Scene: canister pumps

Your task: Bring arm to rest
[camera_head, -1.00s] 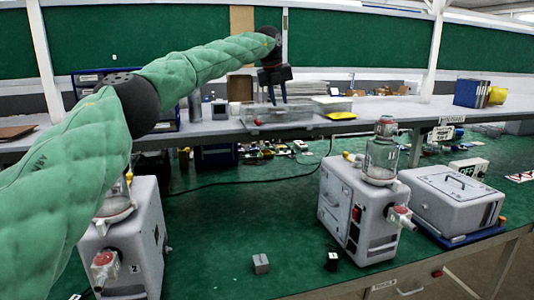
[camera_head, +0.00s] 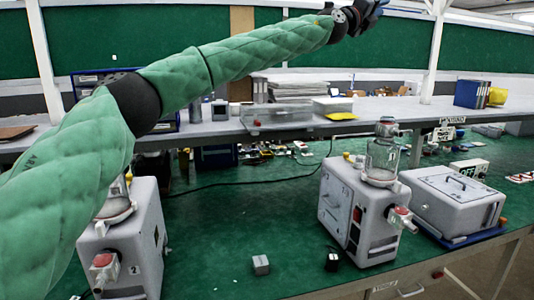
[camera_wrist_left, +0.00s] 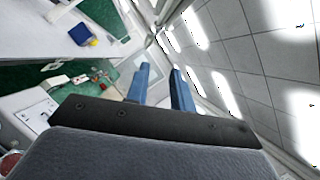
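My left arm comes in from the left in the head view, wrapped in a green quilted sleeve, and reaches up across the picture. My left gripper (camera_head: 374,12) is at the top edge of the head view, high above the back shelf. In the left wrist view its two blue fingers (camera_wrist_left: 161,85) stand apart with nothing between them. Two canister pumps stand on the green bench: one at left (camera_head: 146,235), partly hidden by my arm, and one at centre right (camera_head: 347,208), with a glass jar (camera_head: 382,158) on top. My right gripper is in neither view.
A grey case (camera_head: 445,200) sits on a blue tray at the right. A small grey block (camera_head: 261,265) and a small black block (camera_head: 332,260) lie near the bench's front. The back shelf (camera_head: 400,112) holds a clear bin (camera_head: 278,116) and blue binders (camera_head: 472,94).

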